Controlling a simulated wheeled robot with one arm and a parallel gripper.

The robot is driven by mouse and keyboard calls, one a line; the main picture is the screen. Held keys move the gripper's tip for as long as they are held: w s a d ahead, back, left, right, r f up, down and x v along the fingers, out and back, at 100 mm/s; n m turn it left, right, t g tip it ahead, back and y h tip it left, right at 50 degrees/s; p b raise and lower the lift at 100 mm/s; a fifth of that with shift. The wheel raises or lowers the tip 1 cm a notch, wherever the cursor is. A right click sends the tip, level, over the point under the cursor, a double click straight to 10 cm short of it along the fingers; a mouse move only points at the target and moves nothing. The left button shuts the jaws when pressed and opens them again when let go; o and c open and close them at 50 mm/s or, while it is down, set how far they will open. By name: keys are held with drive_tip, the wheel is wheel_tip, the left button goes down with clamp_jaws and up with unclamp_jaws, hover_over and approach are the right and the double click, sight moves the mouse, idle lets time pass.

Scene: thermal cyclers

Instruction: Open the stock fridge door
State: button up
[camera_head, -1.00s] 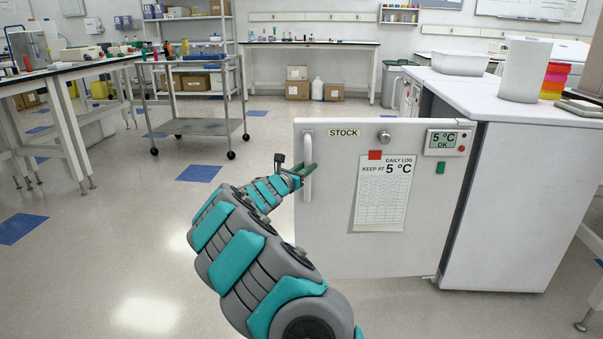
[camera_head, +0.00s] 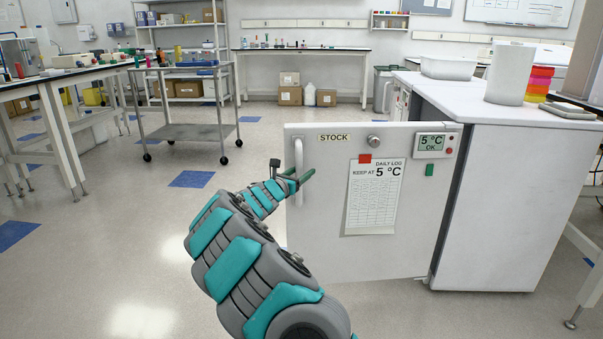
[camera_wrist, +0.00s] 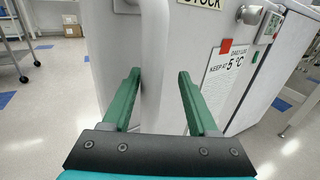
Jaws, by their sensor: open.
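The stock fridge door (camera_head: 325,210) is a white panel labelled STOCK, with a paper log sheet on it. It stands swung open, sticking out to the left from the fridge cabinet (camera_head: 505,210), its outer face toward me. Its vertical white handle (camera_head: 298,165) is near the door's left edge. My gripper (camera_head: 298,176) is at that handle. In the wrist view, the green fingers of my gripper (camera_wrist: 160,95) are open, one on each side of the handle (camera_wrist: 154,60), with gaps visible. The fridge inside is hidden behind the door.
A white counter (camera_head: 450,95) over the fridge holds a tub (camera_head: 455,67), a white cylinder and coloured stacked items. A wheeled cart (camera_head: 185,132) and a bench (camera_head: 60,85) stand at left. The floor (camera_head: 110,240) left of the door is clear.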

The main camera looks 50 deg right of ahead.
drive_tip(key=shift+w+a, duration=0.15)
drive_tip(key=shift+a, duration=0.05)
drive_tip(key=shift+a, duration=0.3)
drive_tip(key=a, duration=0.5)
drive_tip(key=shift+s+a+b, duration=0.35)
drive_tip(key=shift+s, duration=0.05)
drive_tip(key=shift+s+a, duration=0.25)
drive_tip(key=shift+a, duration=0.3)
